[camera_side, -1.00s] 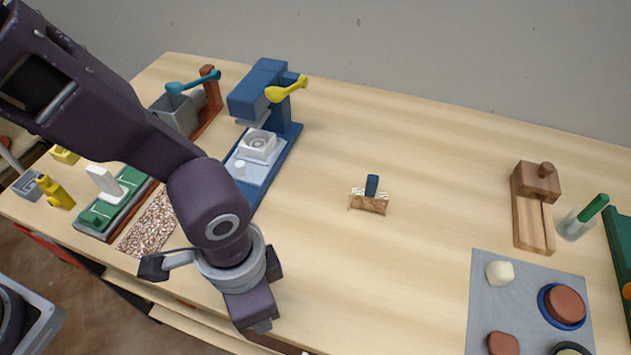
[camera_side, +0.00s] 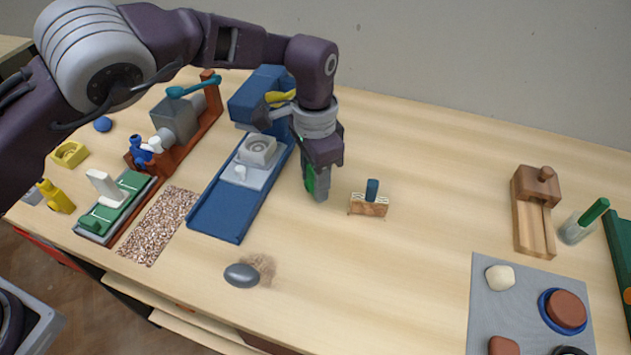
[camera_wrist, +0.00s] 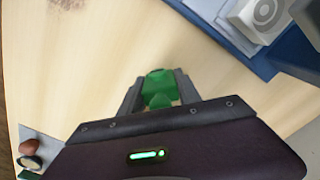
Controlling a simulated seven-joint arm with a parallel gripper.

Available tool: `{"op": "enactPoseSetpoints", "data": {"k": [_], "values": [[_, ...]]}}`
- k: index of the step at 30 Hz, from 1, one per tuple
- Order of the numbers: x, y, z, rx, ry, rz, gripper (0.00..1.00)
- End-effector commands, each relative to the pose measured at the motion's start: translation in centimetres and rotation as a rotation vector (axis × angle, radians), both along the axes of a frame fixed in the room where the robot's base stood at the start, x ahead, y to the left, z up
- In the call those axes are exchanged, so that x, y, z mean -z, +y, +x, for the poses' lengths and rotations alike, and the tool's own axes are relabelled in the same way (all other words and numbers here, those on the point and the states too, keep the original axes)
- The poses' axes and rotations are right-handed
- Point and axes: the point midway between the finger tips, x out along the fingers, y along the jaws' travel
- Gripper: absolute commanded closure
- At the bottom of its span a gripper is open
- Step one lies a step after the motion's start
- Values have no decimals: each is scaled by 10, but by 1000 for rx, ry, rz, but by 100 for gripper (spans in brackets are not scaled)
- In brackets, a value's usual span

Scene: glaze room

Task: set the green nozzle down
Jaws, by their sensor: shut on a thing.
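The green nozzle (camera_wrist: 159,88) is between the two fingers of my gripper (camera_wrist: 158,92) in the wrist view, and the fingers are shut on it. In the side view a green part of the nozzle (camera_side: 309,179) shows beside the fingers of my gripper (camera_side: 317,186). My gripper points down over the table, between the blue press and a small wooden block with a dark blue peg. I cannot tell whether the nozzle touches the table, as the fingers hide much of it.
The blue press (camera_side: 222,208) stands left of my gripper. The small block (camera_side: 368,206) is close on the right. A grey mat (camera_side: 490,312) with several pieces lies at right. The table between block and mat is clear.

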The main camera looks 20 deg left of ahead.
Motion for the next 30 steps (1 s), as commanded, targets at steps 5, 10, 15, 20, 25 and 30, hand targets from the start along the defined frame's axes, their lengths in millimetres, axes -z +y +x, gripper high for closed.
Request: {"op": "enactPoseSetpoints", "data": {"k": [5, 10, 15, 20, 25, 30], "values": [[15, 0, 2, 1, 1, 1, 100], [15, 0, 2, 1, 0, 0, 100], [18, 0, 2, 0, 0, 0, 55], [18, 0, 2, 0, 0, 0, 39], [18, 0, 2, 0, 0, 0, 39], [2, -1, 3, 0, -3, -3, 39]]}}
